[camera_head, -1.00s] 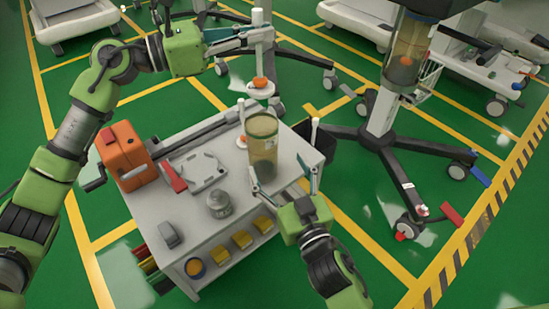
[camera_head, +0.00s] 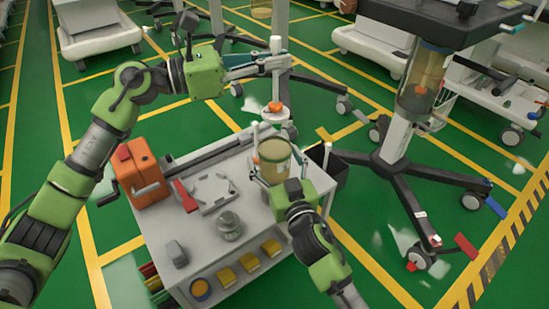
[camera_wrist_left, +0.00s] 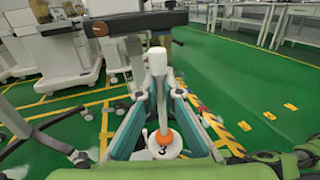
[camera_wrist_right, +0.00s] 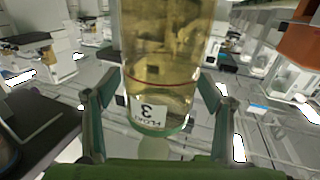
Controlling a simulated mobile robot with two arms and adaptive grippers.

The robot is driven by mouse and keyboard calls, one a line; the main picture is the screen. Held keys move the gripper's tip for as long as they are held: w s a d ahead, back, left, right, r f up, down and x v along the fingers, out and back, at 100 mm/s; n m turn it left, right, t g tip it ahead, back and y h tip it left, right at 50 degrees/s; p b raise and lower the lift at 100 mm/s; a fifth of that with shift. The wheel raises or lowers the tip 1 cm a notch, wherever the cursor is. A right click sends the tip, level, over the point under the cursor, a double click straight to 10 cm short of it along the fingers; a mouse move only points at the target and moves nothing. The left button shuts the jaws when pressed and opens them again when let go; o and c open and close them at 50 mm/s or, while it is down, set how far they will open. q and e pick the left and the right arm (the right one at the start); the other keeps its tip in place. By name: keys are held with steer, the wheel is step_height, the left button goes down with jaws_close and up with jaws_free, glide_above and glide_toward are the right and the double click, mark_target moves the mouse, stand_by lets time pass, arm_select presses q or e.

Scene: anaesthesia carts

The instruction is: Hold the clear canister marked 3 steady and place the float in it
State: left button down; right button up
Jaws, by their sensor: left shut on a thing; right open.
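The float is a white stem (camera_head: 275,72) with an orange part and a white disc at its lower end. My left gripper (camera_head: 280,62) is shut on the stem and holds it upright above and behind the canister. In the left wrist view the float's disc (camera_wrist_left: 160,147) bears a 3. The clear canister (camera_head: 274,160) stands on the cart and has yellowish contents. In the right wrist view the canister (camera_wrist_right: 165,60) shows a label with a 3. My right gripper (camera_wrist_right: 157,100) is open, with one finger on each side of it. In the head view this gripper hides the canister's lower part.
The cart top (camera_head: 196,245) also carries an orange device (camera_head: 145,175), a grey tray-like frame (camera_head: 212,192) and a metal jar (camera_head: 229,225). White posts (camera_head: 327,155) rise beside the canister. A wheeled stand (camera_head: 395,150) is at the right. Green floor lies around the cart.

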mark_target(274, 116)
steer(key=c, duration=1.4)
arm_select(q)
steer(key=shift+f, duration=6.5)
arm_select(e)
steer(key=shift+c, duration=0.3)
arm_select(q)
steer(key=c, duration=2.1)
jaws_free()
steer(key=shift+c, duration=0.2)
steer(key=v, duration=1.2)
